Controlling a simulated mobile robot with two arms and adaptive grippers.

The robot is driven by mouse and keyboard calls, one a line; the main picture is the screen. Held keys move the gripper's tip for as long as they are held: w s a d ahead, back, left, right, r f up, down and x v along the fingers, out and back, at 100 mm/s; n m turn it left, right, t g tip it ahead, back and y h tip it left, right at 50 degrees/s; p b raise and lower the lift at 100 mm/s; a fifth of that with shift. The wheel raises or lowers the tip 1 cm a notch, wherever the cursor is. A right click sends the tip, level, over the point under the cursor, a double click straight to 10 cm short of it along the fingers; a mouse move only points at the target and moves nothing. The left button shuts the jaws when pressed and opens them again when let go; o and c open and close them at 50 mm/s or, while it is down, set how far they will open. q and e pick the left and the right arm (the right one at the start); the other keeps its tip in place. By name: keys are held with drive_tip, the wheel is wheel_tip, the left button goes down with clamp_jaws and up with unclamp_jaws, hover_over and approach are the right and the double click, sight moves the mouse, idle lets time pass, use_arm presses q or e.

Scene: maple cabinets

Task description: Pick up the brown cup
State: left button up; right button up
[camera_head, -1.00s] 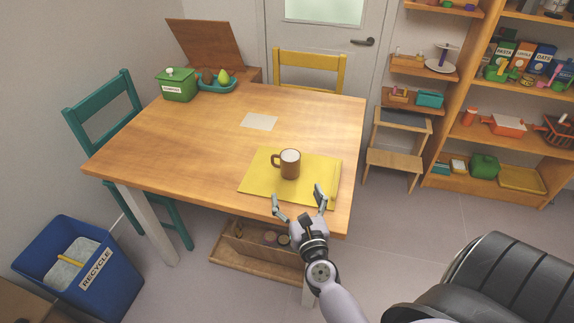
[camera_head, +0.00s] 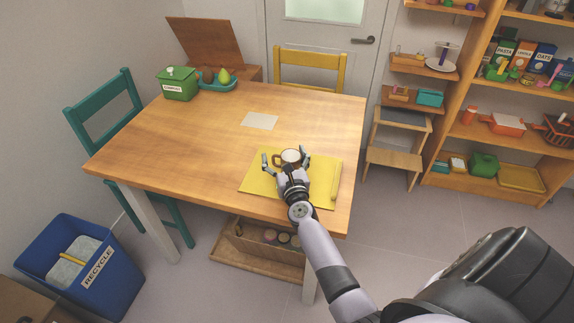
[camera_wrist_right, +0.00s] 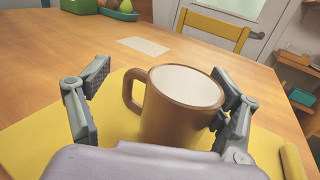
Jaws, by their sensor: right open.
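The brown cup (camera_head: 291,158) with a pale inside stands upright on the yellow mat (camera_head: 258,182) on the wooden table. Its handle points left. My right gripper (camera_head: 284,160) is open around the cup in the head view, hiding its lower part. In the right wrist view the cup (camera_wrist_right: 180,108) sits between the two fingers, close to the right finger, with its handle toward the left finger. A gap shows between the left finger and the handle; I cannot tell whether the right finger touches the cup. My left gripper is not in view.
A white sheet (camera_head: 260,121) lies farther back on the table. A green box (camera_head: 179,84) and a teal fruit tray (camera_head: 217,84) stand at the back left. A rolled yellow edge (camera_head: 335,183) lies right of the cup. The left half of the table is clear.

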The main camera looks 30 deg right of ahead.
drive_tip(key=shift+w+d, duration=0.2)
drive_tip(key=shift+w, duration=0.35)
drive_tip(key=shift+s, duration=0.1)
drive_tip(key=c, duration=1.2)
